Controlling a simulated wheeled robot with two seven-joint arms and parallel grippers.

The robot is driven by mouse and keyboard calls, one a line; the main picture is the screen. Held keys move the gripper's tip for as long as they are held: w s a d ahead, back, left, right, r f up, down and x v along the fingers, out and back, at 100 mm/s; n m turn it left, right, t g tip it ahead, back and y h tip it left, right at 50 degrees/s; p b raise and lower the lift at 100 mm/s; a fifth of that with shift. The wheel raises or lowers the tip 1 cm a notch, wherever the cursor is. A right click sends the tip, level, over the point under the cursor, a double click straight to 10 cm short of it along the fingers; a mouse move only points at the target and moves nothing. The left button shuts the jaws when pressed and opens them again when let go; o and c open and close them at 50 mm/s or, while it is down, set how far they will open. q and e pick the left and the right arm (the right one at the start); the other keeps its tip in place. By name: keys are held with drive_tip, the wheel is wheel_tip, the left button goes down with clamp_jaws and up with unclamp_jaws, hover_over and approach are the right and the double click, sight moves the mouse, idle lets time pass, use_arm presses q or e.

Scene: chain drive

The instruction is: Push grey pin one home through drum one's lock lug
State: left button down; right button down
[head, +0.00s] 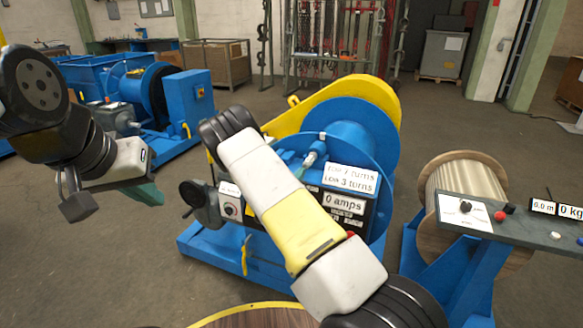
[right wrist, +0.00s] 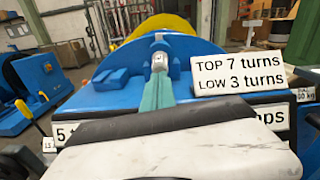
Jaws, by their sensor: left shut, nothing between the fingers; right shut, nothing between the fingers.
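The blue winch drum (head: 372,135) stands in front of me, with a yellow guard behind it. In the right wrist view a small grey pin end (right wrist: 159,62) shows at the blue lug (right wrist: 160,44) on the drum. The pin also shows in the head view (head: 321,138). My right gripper (right wrist: 158,80) is shut and empty, its teal fingertips right at the near end of the pin; I cannot tell whether they touch. How deep the pin sits is hidden. My left gripper (head: 150,193) is shut and empty, in the air left of the winch.
A placard reading top 7 turns, low 3 turns (right wrist: 238,72) stands close right of my right fingers. A wooden reel (head: 465,175) and a control desk (head: 510,220) are at the right. Another blue winch (head: 150,90) stands back left. Open floor lies at left.

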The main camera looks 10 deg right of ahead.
drive_tip(key=v, duration=0.8)
drive_tip(key=s+d+r+m+g, duration=0.6)
drive_tip(key=s+m+g, duration=0.1)
drive_tip(key=s+m, duration=0.25)
drive_tip(key=s+d+r+m+g, duration=0.6)
drive_tip(key=s+r+m, duration=0.1)
drive_tip(key=s+m, duration=0.25)
drive_tip(key=s+a+r+m+t+y, duration=0.4)
drive_tip(key=s+a+r+m+y, duration=0.7)
drive_tip(key=s, duration=0.6)
drive_tip(key=a+r+y, duration=0.1)
drive_tip(key=a+r, duration=0.1)
drive_tip(key=a, duration=0.1)
drive_tip(key=shift+s+a+r, duration=0.15)
drive_tip(key=shift+a+r, duration=0.05)
drive_tip(key=shift+a, duration=0.1)
